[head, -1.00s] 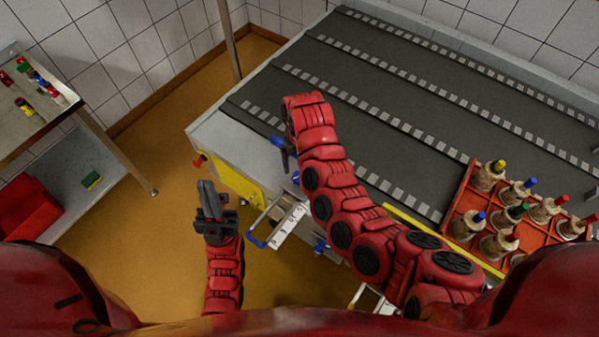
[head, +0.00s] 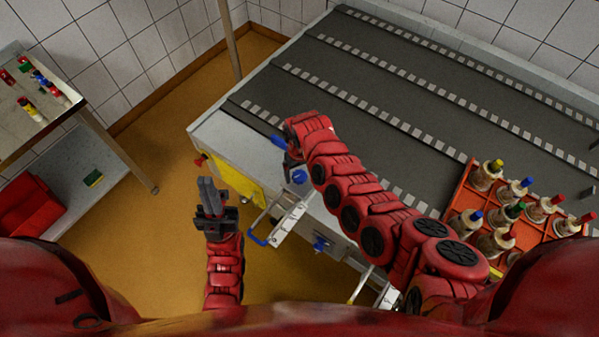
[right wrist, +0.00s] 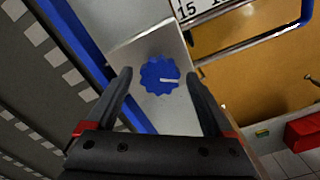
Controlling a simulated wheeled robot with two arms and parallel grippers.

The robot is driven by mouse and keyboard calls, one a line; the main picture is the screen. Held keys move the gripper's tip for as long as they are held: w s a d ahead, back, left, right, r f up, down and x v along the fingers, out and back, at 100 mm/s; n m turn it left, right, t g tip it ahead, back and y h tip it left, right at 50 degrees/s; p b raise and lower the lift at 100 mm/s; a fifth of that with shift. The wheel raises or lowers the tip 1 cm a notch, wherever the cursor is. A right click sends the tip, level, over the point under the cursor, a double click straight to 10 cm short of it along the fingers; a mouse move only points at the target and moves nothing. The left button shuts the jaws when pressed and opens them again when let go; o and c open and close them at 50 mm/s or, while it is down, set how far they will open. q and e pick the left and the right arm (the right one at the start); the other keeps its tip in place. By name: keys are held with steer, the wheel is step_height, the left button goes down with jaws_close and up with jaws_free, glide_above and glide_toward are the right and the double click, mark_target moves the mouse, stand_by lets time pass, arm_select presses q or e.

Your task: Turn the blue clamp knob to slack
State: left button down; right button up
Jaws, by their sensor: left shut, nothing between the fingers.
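The blue clamp knob (right wrist: 159,76) has a scalloped rim and a white mark that points right in the right wrist view. It sits on a pale metal plate beside a blue strip. In the head view a blue knob (head: 299,177) shows at the table's near side, just below my right gripper (head: 290,161). In the right wrist view my right gripper (right wrist: 158,77) is open, with one finger on each side of the knob. Clear gaps show and I see no contact; the depth between them is hard to tell. My left gripper (head: 207,184) is shut and empty above the floor.
A second blue knob (head: 320,244) is further right on the same side. A blue-ended wire handle (head: 257,238) and a numbered plate (right wrist: 190,10) are close by. An orange crate (head: 459,190) of bottles stands at the right. Open floor lies left of the table.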

steer(key=c, duration=1.2)
